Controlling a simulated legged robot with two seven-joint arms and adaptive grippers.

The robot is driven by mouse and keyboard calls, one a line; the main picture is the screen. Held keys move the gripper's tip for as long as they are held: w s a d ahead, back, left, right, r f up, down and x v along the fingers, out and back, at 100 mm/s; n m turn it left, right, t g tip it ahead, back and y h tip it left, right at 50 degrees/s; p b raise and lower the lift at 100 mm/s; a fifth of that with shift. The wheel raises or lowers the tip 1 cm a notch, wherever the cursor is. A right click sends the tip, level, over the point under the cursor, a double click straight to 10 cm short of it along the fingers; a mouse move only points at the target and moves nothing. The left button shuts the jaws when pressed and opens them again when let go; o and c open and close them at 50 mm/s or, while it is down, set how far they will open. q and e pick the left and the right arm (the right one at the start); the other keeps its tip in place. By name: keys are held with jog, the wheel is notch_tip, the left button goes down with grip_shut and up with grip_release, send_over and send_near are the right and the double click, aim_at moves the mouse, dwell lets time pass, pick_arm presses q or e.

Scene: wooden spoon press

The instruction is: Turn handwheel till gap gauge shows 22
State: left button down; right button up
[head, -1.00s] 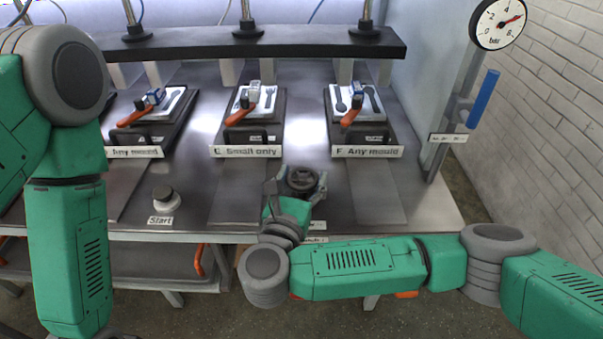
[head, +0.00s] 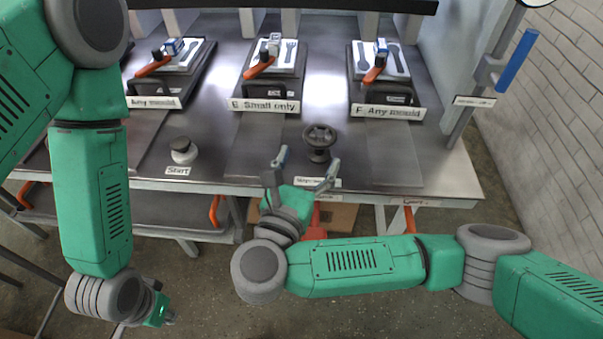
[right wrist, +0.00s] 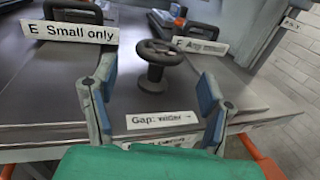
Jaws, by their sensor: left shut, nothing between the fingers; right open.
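The dark handwheel (head: 320,138) stands on a short post near the bench's front edge; it also shows upright in the right wrist view (right wrist: 158,55). My right gripper (head: 308,163) is open, with its fingers on the near side of the wheel and apart from it. In the right wrist view, the open fingers (right wrist: 156,92) frame the wheel, which lies beyond them. A label reading "Gap: wider" with a right arrow (right wrist: 161,120) is on the bench edge below the wheel. My left gripper (head: 165,316) is shut and empty, low at the left. I see no readable gap gauge.
Moulds with orange-handled clamps stand behind the labels "E Small only" (head: 266,104) and "F Any mould" (head: 388,112). A Start button (head: 183,150) is left of the wheel. A blue-handled lever (head: 515,68) stands at the right. The bench top around the wheel is clear.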

jog(key=shift+v, duration=2.2)
